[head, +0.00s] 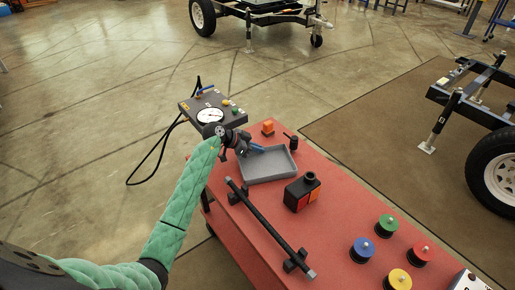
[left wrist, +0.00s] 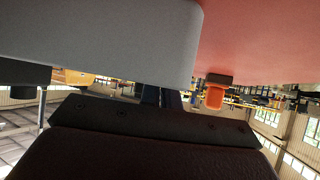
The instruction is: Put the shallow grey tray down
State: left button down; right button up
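The shallow grey tray (head: 284,166) is over the back left part of the red table (head: 330,222), and looks level and empty. I cannot tell whether it touches the tabletop or is held just above it. My left gripper (head: 250,148) reaches in from the left and seems shut on the tray's far left rim, with blue finger parts at the wall. In the left wrist view the grey tray (left wrist: 100,40) fills the upper left, and the dark fingers (left wrist: 165,97) meet its edge, partly hidden. My right gripper is in neither view.
An orange-topped piece (head: 267,127) and a black upright piece (head: 293,143) stand close behind the tray. Coloured spools (head: 386,226) stand right. A gauge panel (head: 211,116) is beyond the table.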

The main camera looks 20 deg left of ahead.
pick_arm(q)
jog(key=c, duration=1.6)
grip_release()
jog(key=shift+c, duration=0.2)
